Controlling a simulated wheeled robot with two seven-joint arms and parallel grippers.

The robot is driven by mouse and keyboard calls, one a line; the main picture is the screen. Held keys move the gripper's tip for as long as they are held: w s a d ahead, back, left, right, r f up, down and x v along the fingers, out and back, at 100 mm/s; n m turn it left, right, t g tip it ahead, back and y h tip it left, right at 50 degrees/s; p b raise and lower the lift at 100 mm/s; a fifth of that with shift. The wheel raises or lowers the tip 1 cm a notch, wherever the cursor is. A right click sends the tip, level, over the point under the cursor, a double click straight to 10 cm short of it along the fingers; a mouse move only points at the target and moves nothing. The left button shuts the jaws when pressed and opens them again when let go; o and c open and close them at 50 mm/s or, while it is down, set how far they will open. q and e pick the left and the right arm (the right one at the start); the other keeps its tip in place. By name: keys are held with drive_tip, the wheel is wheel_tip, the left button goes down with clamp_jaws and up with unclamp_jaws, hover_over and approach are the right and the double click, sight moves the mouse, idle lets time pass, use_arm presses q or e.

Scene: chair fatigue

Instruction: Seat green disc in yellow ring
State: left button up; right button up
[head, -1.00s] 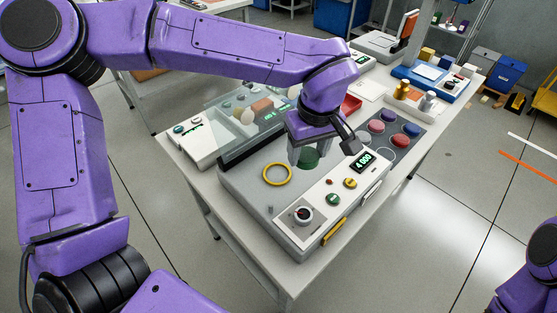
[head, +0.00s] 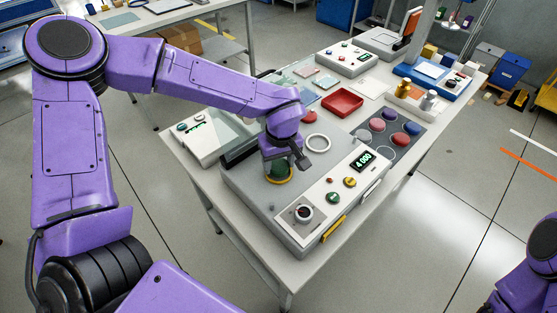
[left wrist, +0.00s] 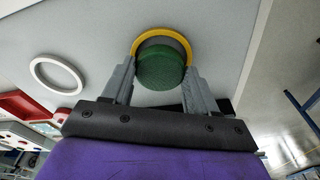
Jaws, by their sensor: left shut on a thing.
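The green disc (left wrist: 160,68) is between the two fingers of my left gripper (left wrist: 158,82) in the left wrist view. In the head view the disc (head: 278,170) is partly hidden under the gripper (head: 279,168). The yellow ring (head: 279,180) is on the grey top of the machine. In the left wrist view the ring (left wrist: 161,31) shows as an arc beyond the disc, with a grey centre between them. The disc is over the ring; I cannot tell whether they touch. The right gripper is not in view.
A white ring (head: 318,143) lies on the machine top (head: 245,188). A control panel with a knob (head: 303,213), buttons and a display (head: 362,160) is in front. A dark tray (head: 405,143) of coloured discs stands to the right, a red tray (head: 342,102) behind.

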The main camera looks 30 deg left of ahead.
sight(281, 170)
use_arm(q)
drive_tip(key=shift+f, duration=0.15)
drive_tip(key=shift+f, duration=0.4)
drive_tip(key=o, duration=1.2)
drive_tip(key=shift+d, duration=0.1)
drive_tip(key=shift+s+f, duration=0.1)
drive_tip(key=r, duration=0.9)
drive_tip(key=d+r, duration=0.1)
drive_tip(key=r, duration=0.3)
drive_tip(key=shift+s+r, duration=0.15)
drive_tip(key=shift+s, duration=0.25)
drive_tip(key=shift+r, duration=0.1)
